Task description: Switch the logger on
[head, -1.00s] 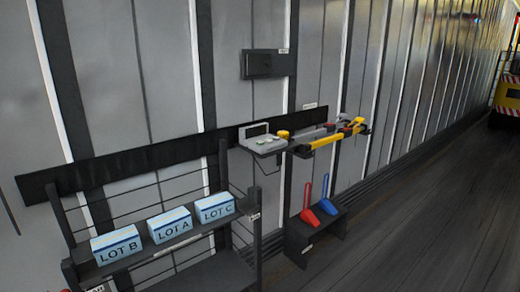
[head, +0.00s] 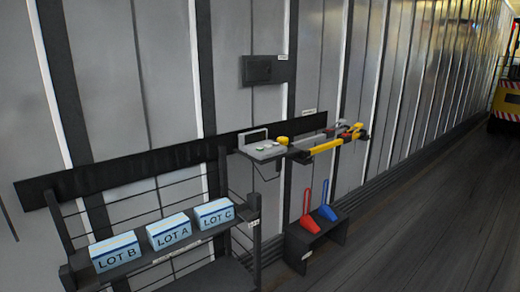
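No thing in the head view is clearly marked as a logger. A dark box (head: 257,69) is fixed to the wall at upper centre, with a small pale label above its right end. Its switch, if any, is too small to make out. Below it, a small grey wall shelf (head: 263,153) carries pale round pieces, with a grey upright panel (head: 253,137) behind them. I cannot tell which of these is the logger. Neither of my grippers is in view.
A dark rack (head: 150,259) at lower left holds boxes LOT B (head: 115,251), LOT A (head: 169,232) and LOT C (head: 214,213). A yellow-handled tool (head: 326,146) lies right of the wall shelf. Red (head: 308,219) and blue (head: 327,211) scoops stand on a low bench.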

